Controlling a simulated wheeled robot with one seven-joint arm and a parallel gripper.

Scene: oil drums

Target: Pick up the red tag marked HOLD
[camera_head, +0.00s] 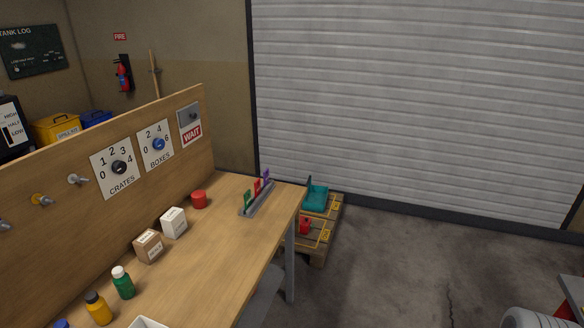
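A red tag (257,187) stands upright in a grey slotted rack (250,208) near the far right end of the wooden workbench (221,258). A green tag (248,198) stands at its left and a purple tag (266,176) at its right in the same rack. The lettering on the tags is too small to read, so I cannot confirm the word HOLD. My gripper is not in view.
A red cap-like cylinder (199,199), a white box (173,222), a brown box (149,245) and several bottles stand along the bench. The panel (60,190) with dials rises behind. A pallet (323,250) lies beyond the bench; the floor (400,275) at right is mostly clear.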

